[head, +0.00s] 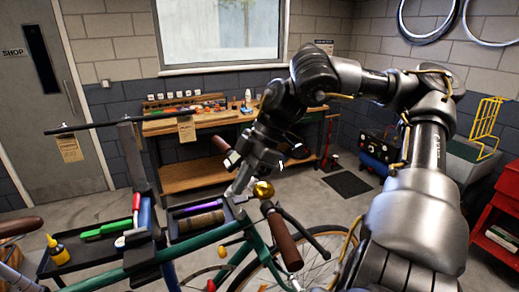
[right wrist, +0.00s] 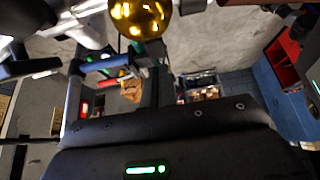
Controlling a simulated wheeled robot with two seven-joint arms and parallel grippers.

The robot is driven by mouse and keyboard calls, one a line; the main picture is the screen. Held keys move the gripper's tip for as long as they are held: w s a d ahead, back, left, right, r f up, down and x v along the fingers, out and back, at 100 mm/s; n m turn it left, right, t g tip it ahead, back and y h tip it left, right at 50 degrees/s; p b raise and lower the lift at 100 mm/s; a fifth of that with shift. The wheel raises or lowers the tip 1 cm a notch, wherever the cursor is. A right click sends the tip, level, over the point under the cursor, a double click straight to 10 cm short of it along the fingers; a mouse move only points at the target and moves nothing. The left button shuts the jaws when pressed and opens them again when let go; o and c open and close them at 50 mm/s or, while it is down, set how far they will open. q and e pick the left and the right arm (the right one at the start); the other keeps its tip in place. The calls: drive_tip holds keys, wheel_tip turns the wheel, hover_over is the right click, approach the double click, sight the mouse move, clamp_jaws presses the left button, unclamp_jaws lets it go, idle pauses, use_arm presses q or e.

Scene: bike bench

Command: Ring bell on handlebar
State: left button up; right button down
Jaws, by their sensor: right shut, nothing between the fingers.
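The gold bell (head: 263,189) sits on the handlebar beside the near brown grip (head: 282,238). It also shows large at the top edge of the right wrist view (right wrist: 140,16), where its top is cut off. My right gripper (head: 256,163) is just above and slightly left of the bell in the head view. It is shut and empty. Its fingertips are hard to make out, and I cannot tell whether they touch the bell. The bike's green frame (head: 205,240) runs below. My left gripper is not in view.
The far brown grip (head: 220,142) is close to my right gripper. A black tool tray (head: 55,268) with bottle and tools is at left. A wooden workbench (head: 190,180) stands behind. A red cart (head: 497,220) is at right. Open floor lies between.

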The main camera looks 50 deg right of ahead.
wheel_tip(320, 180, up, 3)
drive_tip(key=shift+f+p, duration=0.1)
drive_tip(key=shift+p, duration=0.65)
use_arm(q)
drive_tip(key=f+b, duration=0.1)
drive_tip(key=b, duration=0.2)
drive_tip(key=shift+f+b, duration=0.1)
drive_tip(key=shift+b, duration=0.25)
use_arm(e)
drive_tip(key=s+d+f+v, duration=0.1)
drive_tip(key=v, duration=0.8)
drive_tip(key=shift+d, duration=0.5)
drive_tip(key=shift+s+d, duration=0.1)
